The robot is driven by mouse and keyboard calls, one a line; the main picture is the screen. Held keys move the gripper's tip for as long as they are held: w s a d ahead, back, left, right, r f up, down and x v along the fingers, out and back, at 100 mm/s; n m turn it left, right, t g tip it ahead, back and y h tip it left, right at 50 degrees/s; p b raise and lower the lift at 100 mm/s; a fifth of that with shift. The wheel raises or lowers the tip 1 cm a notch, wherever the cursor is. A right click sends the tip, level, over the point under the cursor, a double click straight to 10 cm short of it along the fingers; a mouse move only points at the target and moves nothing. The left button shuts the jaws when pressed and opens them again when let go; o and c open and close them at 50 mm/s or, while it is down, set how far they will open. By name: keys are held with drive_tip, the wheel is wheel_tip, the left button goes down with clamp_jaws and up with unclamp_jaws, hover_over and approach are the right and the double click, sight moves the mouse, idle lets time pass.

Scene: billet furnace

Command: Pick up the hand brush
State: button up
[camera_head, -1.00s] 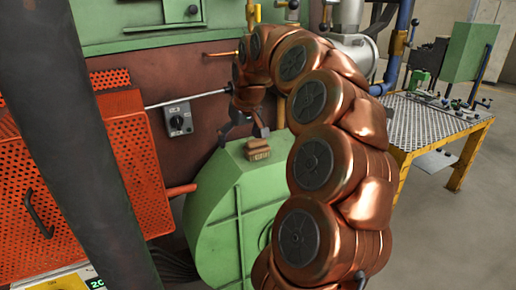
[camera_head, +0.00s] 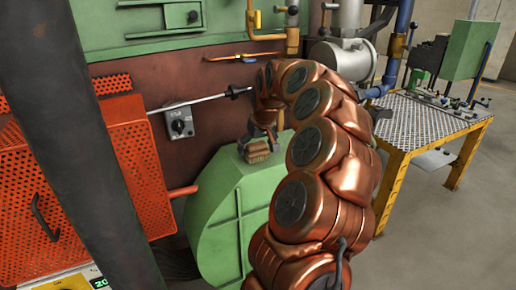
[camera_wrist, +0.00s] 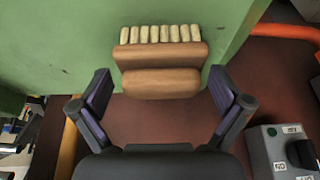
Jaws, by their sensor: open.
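The hand brush (camera_head: 257,154) is a small tan wooden block on top of the green rounded housing (camera_head: 225,215). In the wrist view the hand brush (camera_wrist: 162,55) shows a brown handle part nearest me, a wider block behind it and a row of pale bristle tufts at the far end. My gripper (camera_head: 260,138) is just above the brush in the head view. In the wrist view my gripper (camera_wrist: 159,82) is open, one dark finger on each side of the handle end, with gaps on both sides. I see no contact; the height between them is unclear.
An orange perforated guard (camera_head: 75,190) stands at left, with a grey switch box (camera_head: 179,122) behind it. A metal rod (camera_head: 200,99) runs behind my wrist. A yellow-framed table (camera_head: 425,120) with a metal top stands at right. Open floor lies beyond it.

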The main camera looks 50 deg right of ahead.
drive_tip(key=shift+w+f, duration=0.15)
drive_tip(key=shift+f, duration=0.3)
drive_tip(key=shift+c, duration=0.4)
drive_tip(key=c, duration=1)
drive_tip(key=shift+r, duration=0.1)
drive_tip(key=shift+r+b, duration=0.85)
drive_tip(key=shift+r, duration=0.7)
drive_tip(key=s+a+b, duration=0.1)
drive_tip(key=s, duration=0.4)
drive_tip(key=s+a+r+b, duration=0.1)
drive_tip(key=s+b, duration=0.1)
drive_tip(key=s, duration=0.3)
drive_tip(key=s+a+b, duration=0.1)
drive_tip(key=s+b, duration=0.1)
drive_tip(key=s, duration=0.3)
drive_tip(key=shift+s+a+r, duration=0.2)
drive_tip(key=shift+s+r, duration=0.1)
drive_tip(key=shift+r, duration=0.05)
